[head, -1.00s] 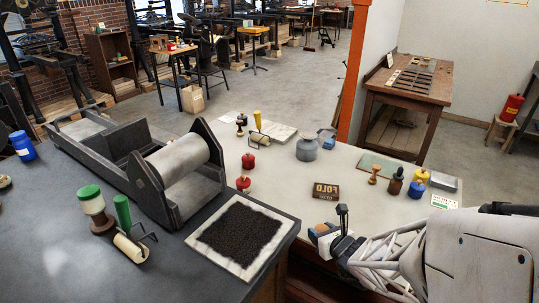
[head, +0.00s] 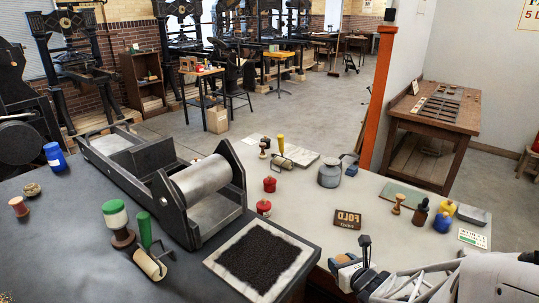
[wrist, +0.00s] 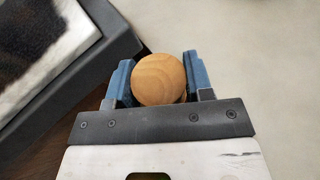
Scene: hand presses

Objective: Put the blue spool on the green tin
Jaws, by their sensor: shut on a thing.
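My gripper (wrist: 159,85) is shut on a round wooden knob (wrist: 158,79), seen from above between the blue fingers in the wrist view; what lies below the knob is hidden. In the head view my gripper (head: 356,258) is at the bottom, in front of the pale bench, and the knob is not clearly visible. No clear blue spool shows.
A press with a metal roller (head: 201,178) stands on the dark bench (head: 60,250), beside a black inked slab (head: 258,258).

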